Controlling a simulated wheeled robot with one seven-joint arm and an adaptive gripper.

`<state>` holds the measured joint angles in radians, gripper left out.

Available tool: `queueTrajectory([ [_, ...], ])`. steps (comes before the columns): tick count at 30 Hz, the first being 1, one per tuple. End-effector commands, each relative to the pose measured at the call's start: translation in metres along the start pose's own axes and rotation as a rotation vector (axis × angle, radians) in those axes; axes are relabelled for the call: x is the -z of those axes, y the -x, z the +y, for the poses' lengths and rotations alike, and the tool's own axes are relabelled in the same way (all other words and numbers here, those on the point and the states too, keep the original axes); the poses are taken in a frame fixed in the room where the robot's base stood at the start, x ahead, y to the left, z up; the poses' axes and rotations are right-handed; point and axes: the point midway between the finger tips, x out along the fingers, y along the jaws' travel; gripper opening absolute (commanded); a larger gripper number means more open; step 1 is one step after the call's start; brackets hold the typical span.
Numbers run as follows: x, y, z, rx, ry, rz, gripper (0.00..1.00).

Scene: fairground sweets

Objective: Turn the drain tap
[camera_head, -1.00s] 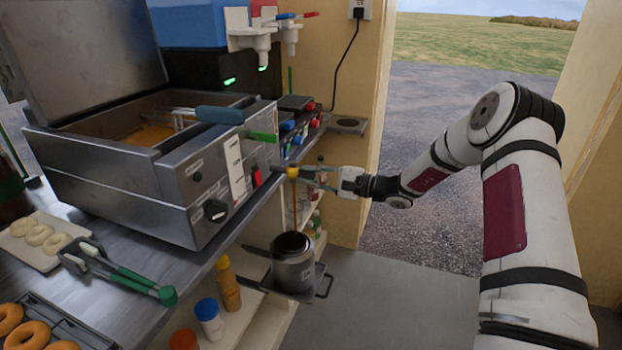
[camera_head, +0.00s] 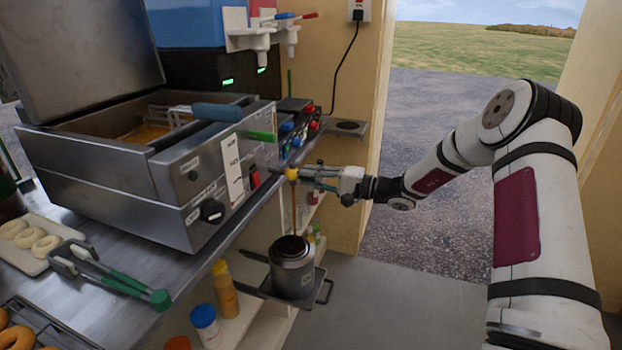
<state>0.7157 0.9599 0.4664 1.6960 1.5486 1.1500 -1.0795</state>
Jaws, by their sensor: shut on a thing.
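The drain tap (camera_head: 291,173) is a small yellow-tipped fitting at the front right of the steel fryer (camera_head: 140,207). A thin brown stream (camera_head: 294,213) runs straight down from it into a dark-topped metal pot (camera_head: 292,271) on a bracket below. My gripper (camera_head: 308,174) reaches in from the right at the tap's height, shut on the tap, with its fingers against the yellow part. The exact grip is small and partly hidden. The fryer's lid stands open, with a basket and orange-yellow oil (camera_head: 150,132) inside.
Green-handled tongs (camera_head: 110,275) and pale dough rings (camera_head: 30,238) lie on the counter at left. Bottles (camera_head: 223,290) stand on a shelf beside the pot. The floor right of the pot is clear.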

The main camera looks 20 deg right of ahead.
Motion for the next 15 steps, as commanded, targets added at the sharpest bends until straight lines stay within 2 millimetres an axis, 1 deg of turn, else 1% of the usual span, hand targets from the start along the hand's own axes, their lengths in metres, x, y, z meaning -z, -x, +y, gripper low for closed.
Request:
queueTrajectory([
  [8, -0.0006, 0.0009, 0.0019, -0.004, 0.000, -0.001, 0.00],
  [9, -0.0006, 0.0009, 0.0019, -0.004, -0.001, -0.001, 0.20],
  [11, -0.0006, 0.0009, 0.0019, -0.004, -0.001, -0.001, 0.34],
  [12, -0.0005, 0.0008, 0.0017, -0.003, -0.001, -0.001, 0.38],
  [15, -0.0004, 0.0006, 0.0013, -0.002, -0.001, -0.001, 0.38],
])
